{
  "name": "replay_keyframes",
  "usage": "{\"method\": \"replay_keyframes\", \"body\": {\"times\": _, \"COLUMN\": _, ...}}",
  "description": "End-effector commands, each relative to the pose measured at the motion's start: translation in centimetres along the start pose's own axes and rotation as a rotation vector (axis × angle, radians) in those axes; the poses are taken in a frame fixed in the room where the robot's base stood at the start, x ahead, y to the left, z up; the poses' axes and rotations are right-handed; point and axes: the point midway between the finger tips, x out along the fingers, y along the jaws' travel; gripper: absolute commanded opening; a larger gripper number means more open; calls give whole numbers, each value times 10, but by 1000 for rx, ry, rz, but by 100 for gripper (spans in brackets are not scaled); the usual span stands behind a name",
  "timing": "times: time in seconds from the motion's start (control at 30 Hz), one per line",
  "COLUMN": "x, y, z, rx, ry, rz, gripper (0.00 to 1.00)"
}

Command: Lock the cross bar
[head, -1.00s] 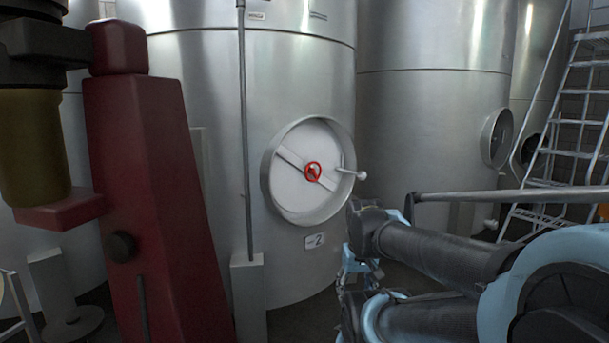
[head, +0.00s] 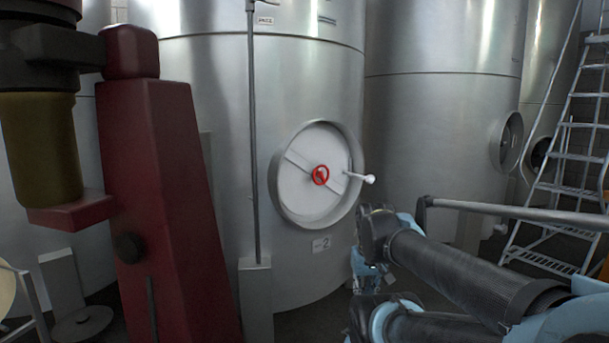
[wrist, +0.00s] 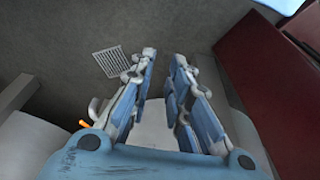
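The cross bar (head: 297,160) is a grey-white strip slanting from upper left to lower right across the round pale door (head: 305,205) of the middle steel tank. A white handle with a rounded end (head: 368,179) sticks out at the door's right rim. My gripper shows in the wrist view (wrist: 163,58) with its two blue fingers apart and nothing between them. In the head view it is mostly hidden by my arm, low and right of the door, apart from the bar.
A dark red machine (head: 165,190) stands close on the left. A thin upright pipe (head: 254,130) runs left of the door. A metal stair ladder (head: 565,150) and other tanks (head: 440,100) stand on the right. A floor grate (wrist: 107,62) shows in the wrist view.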

Motion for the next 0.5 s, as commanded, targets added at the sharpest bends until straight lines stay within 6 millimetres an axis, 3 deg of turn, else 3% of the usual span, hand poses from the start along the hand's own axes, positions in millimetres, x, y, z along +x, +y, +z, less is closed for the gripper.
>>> {"method": "replay_keyframes", "body": {"times": 0.17, "x": -3, "y": 13, "z": -43, "rx": -123, "ry": 104, "rz": 65, "gripper": 0}}
{"method": "replay_keyframes", "body": {"times": 0.5, "x": -21, "y": 36, "z": -153, "rx": -483, "ry": 360, "rz": 274, "gripper": 0}}
